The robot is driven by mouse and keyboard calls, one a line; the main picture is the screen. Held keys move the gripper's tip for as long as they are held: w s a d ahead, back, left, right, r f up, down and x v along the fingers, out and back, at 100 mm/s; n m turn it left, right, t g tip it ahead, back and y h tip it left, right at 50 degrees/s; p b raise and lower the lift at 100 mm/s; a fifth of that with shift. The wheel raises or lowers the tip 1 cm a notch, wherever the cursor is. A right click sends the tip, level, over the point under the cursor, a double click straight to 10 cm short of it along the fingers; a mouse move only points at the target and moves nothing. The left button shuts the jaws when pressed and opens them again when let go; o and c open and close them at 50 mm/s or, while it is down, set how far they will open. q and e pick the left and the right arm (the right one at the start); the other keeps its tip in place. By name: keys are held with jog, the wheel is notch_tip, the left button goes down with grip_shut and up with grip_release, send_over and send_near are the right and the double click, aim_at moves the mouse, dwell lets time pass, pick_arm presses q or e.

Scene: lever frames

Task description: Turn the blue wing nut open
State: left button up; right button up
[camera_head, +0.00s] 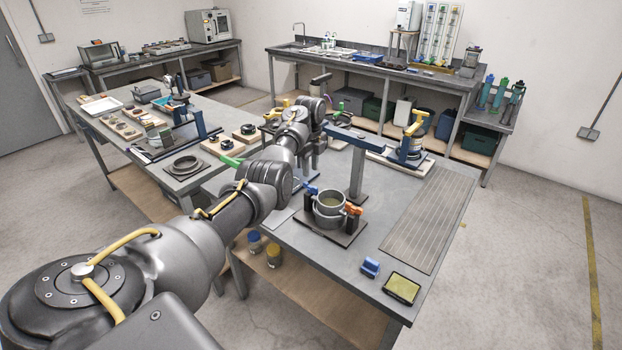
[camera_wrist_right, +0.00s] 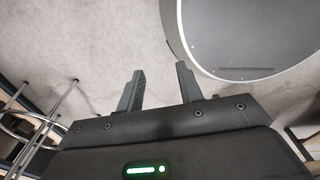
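A small blue part (camera_head: 311,190), which looks like the blue wing nut, sits at the left side of a round grey metal vessel (camera_head: 330,222) on the near bench. An orange part (camera_head: 353,209) sits at the vessel's right side. My left arm reaches in from the left, and my left gripper (camera_head: 313,158) is above and behind the blue part, apart from it. Its fingers are too small and dark to tell open from shut. My right gripper (camera_wrist_right: 158,70) shows in the right wrist view with its two fingers apart and nothing between them.
A grey post with a blue top arm (camera_head: 356,170) stands just behind the vessel. A blue block (camera_head: 370,267) and a yellow-topped pad (camera_head: 402,288) lie at the front right of the bench. A ribbed grey mat (camera_head: 432,220) covers its right side, clear.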

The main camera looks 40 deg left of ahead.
aim_at(310, 186)
pick_arm(q)
notch_tip(310, 186, down, 6)
jog(key=shift+f, duration=0.1)
dwell(0.4)
grip_shut()
